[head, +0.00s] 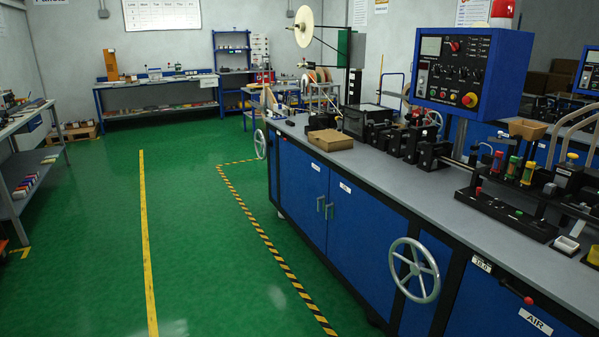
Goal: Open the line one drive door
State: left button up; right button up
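A long blue machine bench with a grey top runs from the middle to the lower right. Its front has two blue cabinet doors side by side, a left door (300,190) and a right door (365,235). Both look shut. Each has a small white label near its top, too small to read, so I cannot tell which is the line one drive door. Two upright metal handles, one on the left door (320,205) and one on the right door (329,212), sit close together at the seam. Neither of my grippers is in view.
A large grey handwheel (414,270) sticks out from the bench front right of the doors; a smaller handwheel (260,144) is at its far end. Green floor (200,220) before the doors is clear, with a yellow-black striped line (275,257). A shelf bench (30,150) stands left.

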aim_at(303, 178)
jog(key=i+z, duration=0.1)
jog(key=i, duration=0.7)
jog(key=i+j, duration=0.15)
jog(key=i, duration=0.65)
jog(key=i+j+z, duration=0.15)
jog(key=i+z, duration=0.3)
jog(key=i+j+z, duration=0.4)
jog(key=i, duration=0.2)
jog(key=i+j+z, duration=0.45)
